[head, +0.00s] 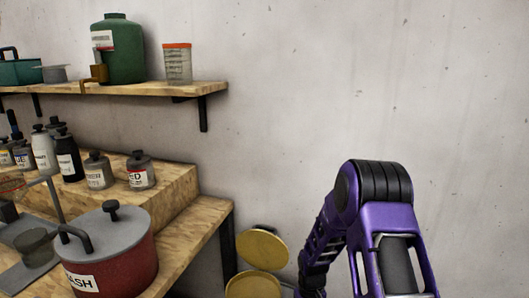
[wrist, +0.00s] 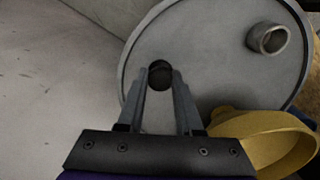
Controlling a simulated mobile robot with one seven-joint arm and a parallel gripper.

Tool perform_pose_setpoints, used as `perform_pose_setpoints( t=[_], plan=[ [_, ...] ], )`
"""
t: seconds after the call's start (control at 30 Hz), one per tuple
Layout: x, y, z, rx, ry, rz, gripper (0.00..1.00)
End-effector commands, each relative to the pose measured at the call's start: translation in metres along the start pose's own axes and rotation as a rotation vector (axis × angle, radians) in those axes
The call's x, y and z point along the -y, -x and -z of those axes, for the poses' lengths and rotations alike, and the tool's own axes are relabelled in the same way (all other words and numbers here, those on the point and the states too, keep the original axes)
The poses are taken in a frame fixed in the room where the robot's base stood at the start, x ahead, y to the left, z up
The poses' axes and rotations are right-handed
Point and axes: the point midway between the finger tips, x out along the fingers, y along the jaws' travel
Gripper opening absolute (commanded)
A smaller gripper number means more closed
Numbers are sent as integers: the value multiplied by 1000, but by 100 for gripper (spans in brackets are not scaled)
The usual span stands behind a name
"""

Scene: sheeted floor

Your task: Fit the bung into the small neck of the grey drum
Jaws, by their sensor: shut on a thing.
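The grey drum (wrist: 205,40) shows from above in the wrist view, with a round rimmed lid. A raised, open neck (wrist: 268,38) stands near its upper right edge. My gripper (wrist: 160,78) is shut on a dark, round bung (wrist: 160,70) held between its fingertips. The bung appears over the left part of the drum top. The surface directly beneath the bung is hidden, and I cannot tell whether the bung touches the drum. No second neck shows clearly. The drum and my gripper cannot be made out in the head view.
A yellow funnel-like vessel (wrist: 262,140) lies close right of my gripper, overlapping the drum's edge in view. In the head view, a wooden bench with a red pot (head: 125,265) and several bottles stands left, under a shelf (head: 150,90). Bare wall fills the right.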

Motion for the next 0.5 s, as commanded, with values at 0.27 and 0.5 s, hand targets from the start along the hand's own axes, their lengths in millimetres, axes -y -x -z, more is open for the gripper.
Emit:
perform_pose_setpoints(
  t=[0.27,0.5],
  plan=[
    [0,13,0,0,0,0,0],
    [0,23,0,-1,0,0,0]
  ],
)
